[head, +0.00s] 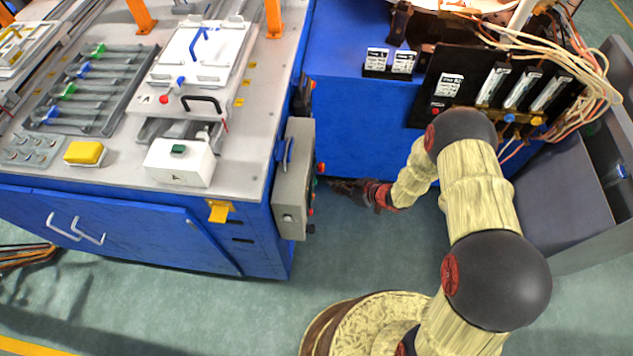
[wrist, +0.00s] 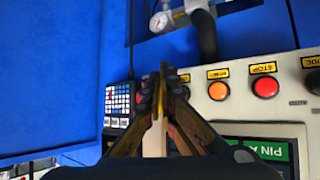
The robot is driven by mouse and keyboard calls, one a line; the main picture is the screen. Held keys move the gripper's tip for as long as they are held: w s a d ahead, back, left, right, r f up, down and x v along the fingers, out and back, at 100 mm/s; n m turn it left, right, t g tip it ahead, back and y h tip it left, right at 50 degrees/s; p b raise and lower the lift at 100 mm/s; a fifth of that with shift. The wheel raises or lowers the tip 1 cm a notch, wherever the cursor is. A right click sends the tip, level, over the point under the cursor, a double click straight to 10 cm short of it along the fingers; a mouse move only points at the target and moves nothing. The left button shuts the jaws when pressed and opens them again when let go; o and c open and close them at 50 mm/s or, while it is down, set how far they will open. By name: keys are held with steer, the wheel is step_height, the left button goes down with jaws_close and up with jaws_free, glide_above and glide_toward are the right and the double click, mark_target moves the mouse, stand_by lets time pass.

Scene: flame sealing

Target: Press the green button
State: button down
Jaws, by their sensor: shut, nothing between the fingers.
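My gripper (head: 335,184) is shut and empty, low in the gap beside the grey control box (head: 292,185). In the wrist view my gripper (wrist: 163,75) points at the box's panel, with an orange button (wrist: 218,91) and a red stop button (wrist: 265,86) to its right. A yellow label (wrist: 184,78) shows just beside the fingertips; what lies below it is mostly hidden by a finger. No green button is clear on this panel. I cannot tell whether my fingertips touch the panel.
A keypad (wrist: 118,100) lies left of the fingers, and a green screen (wrist: 270,150) lies below the buttons. A pressure gauge (wrist: 160,22) and dark pipe (wrist: 205,35) are above. The blue bench (head: 130,225) is left of my arm; open floor (head: 330,255) lies in front.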

steer(key=shift+a, duration=1.25)
steer(key=shift+a, duration=0.1)
stand_by(0.5)
steer(key=shift+a, duration=0.35)
